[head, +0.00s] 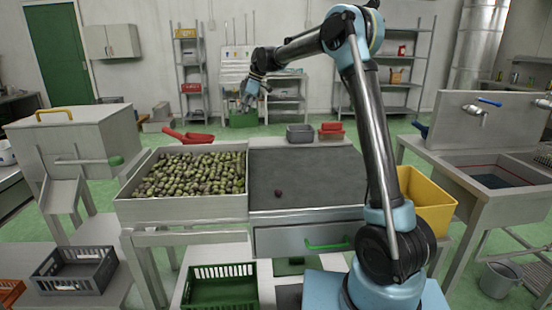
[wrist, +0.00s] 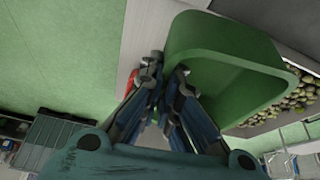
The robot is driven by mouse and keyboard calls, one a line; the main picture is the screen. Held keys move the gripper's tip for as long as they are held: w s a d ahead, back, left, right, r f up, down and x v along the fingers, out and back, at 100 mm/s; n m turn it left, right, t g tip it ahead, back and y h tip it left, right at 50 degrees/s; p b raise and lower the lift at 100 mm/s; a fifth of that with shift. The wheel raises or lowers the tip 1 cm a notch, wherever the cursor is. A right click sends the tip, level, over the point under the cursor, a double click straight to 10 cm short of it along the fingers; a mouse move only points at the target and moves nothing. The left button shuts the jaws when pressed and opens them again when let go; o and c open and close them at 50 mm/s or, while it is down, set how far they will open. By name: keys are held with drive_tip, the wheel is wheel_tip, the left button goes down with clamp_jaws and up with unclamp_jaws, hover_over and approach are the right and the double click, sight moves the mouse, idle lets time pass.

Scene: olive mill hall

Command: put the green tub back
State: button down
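The green tub (wrist: 225,50) fills the upper right of the wrist view, its rim tilted in the picture. My gripper (wrist: 166,72) has its two fingers close together at the tub's near wall, one on each side of it, and appears shut on it. In the head view my gripper (head: 246,104) is beyond the back edge of the worktable, with the green tub (head: 243,119) just below the fingertips. Part of the tub wall is hidden by the fingers.
The worktable holds a bin of olives (head: 190,208) and a grey tray (head: 300,180) with one dark olive. A grey tub (head: 300,133), a red tub (head: 331,130) and a red scoop (head: 188,136) sit along the back. A yellow bin (head: 428,203) is at right.

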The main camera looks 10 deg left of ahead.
drive_tip(key=shift+a, duration=0.15)
drive_tip(key=s+d+f+m+t, duration=0.1)
drive_tip(key=s+d+m, duration=0.25)
drive_tip(key=d, duration=0.55)
drive_tip(key=s+d+m+t, duration=0.1)
drive_tip(key=s+d+m, duration=0.1)
drive_tip(key=s+d, duration=0.5)
drive_tip(key=shift+w+d+f, duration=0.35)
drive_tip(key=shift+f, duration=1.3)
drive_tip(key=shift+w+d+f, duration=0.3)
drive_tip(key=shift+d+f, duration=0.05)
drive_tip(key=shift+f, duration=1.35)
drive_tip(key=shift+w+d+f, duration=0.35)
drive_tip(key=shift+f, duration=1.3)
drive_tip(key=shift+f, duration=0.1)
